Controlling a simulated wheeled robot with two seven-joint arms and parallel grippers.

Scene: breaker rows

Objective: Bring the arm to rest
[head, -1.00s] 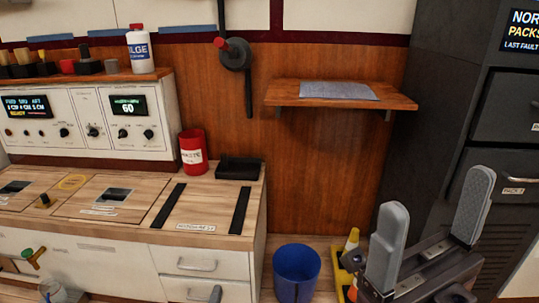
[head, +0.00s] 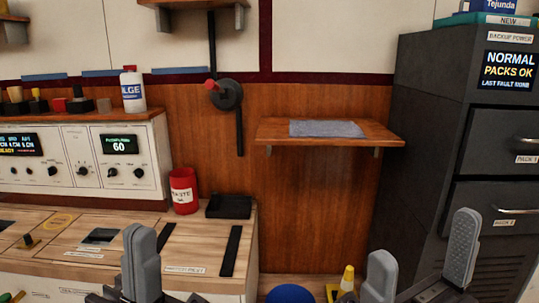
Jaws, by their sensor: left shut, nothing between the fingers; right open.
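My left gripper (head: 142,262) shows at the bottom left, in front of the counter. Its grey fingers are together with nothing between them. My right gripper (head: 422,262) is at the bottom right, in front of the dark cabinet. Its two grey fingers stand wide apart and the space between them is empty. The lower parts of both grippers and most of both arms are cut off by the bottom edge.
The wooden counter (head: 190,248) holds a red waste can (head: 184,190) and a black tray (head: 229,206). A wooden shelf (head: 270,131) juts from the wall. A dark cabinet (head: 418,150) stands right.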

